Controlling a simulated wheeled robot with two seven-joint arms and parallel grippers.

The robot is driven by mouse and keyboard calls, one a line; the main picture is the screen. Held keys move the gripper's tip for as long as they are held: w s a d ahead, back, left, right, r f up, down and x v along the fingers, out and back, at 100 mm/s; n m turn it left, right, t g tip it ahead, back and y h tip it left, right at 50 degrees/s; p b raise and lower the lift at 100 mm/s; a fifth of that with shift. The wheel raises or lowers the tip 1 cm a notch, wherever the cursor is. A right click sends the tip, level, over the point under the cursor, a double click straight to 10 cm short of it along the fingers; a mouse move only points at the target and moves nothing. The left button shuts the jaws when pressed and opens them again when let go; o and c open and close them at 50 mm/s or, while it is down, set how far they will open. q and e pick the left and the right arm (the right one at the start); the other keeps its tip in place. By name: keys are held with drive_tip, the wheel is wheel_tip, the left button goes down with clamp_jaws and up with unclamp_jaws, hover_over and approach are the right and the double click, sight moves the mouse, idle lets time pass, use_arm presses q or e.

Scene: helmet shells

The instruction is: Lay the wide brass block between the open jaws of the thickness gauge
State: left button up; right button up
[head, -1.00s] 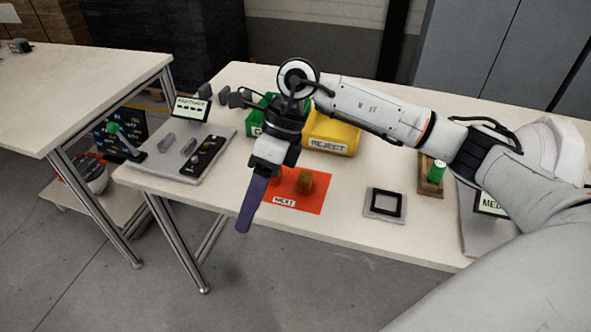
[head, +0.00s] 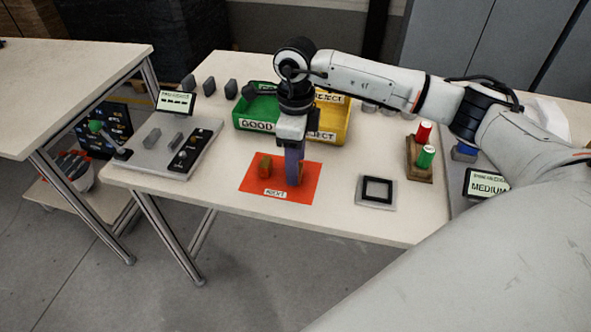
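The orange mat marked NEXT (head: 252,183) lies on the table. A brass block (head: 265,166) stands on its left half. A second brass-coloured block (head: 300,173) shows only in part behind my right gripper's finger; I cannot tell its width. My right gripper (head: 292,180) points down with its purple fingers at this second block. The fingers are seen edge-on, so I cannot tell whether they grip it. The thickness gauge (head: 147,165) is at the left end of the table, with two grey jaws (head: 176,140) apart and the gap between them empty. My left gripper is out of view.
A green GOOD bin (head: 257,125) and a yellow REJECT bin (head: 335,130) stand behind the mat. A square black frame (head: 377,190), a wooden stand (head: 420,173) with red and green cylinders and a MEDIUM display (head: 487,184) are to the right. The table between gauge and mat is clear.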

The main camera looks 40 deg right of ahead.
drive_tip(key=shift+f, duration=0.8)
drive_tip(key=c, duration=1.3)
drive_tip(key=shift+r, duration=0.1)
